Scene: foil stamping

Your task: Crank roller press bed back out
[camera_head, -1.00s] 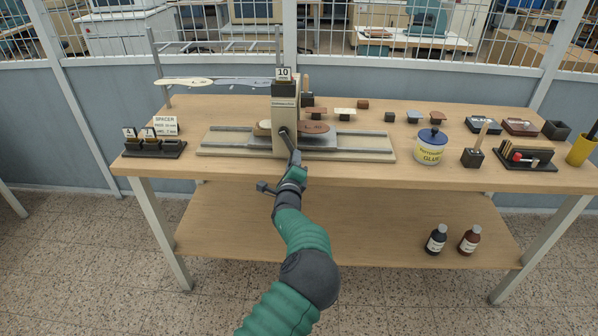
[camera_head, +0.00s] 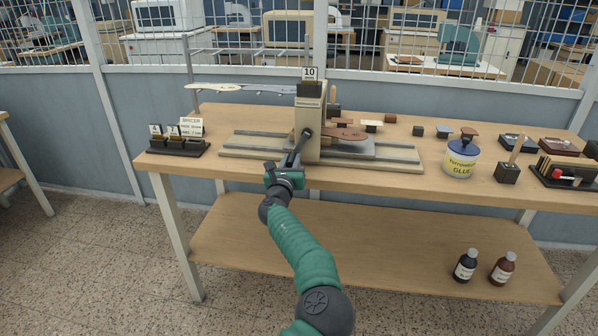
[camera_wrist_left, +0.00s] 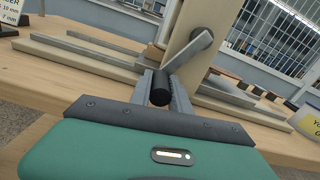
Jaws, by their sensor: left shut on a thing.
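The roller press (camera_head: 308,115) stands upright on the bench, with a sign reading 10 on top. Its long base rails (camera_head: 255,146) run left and right. The grey bed (camera_head: 352,149) shows on the right side of the press, with a brown leather piece (camera_head: 344,134) on it. The crank (camera_head: 301,143) angles down to the left from the hub on the press front. My left gripper (camera_wrist_left: 163,92) is shut on the black crank handle (camera_wrist_left: 160,88), which sits between its fingers in the left wrist view. My right gripper is not in view.
A glue jar (camera_head: 461,158) stands right of the press. A spacer rack (camera_head: 178,145) stands at the left end. Two bottles (camera_head: 466,264) are on the lower shelf. The bench front edge is close below my gripper.

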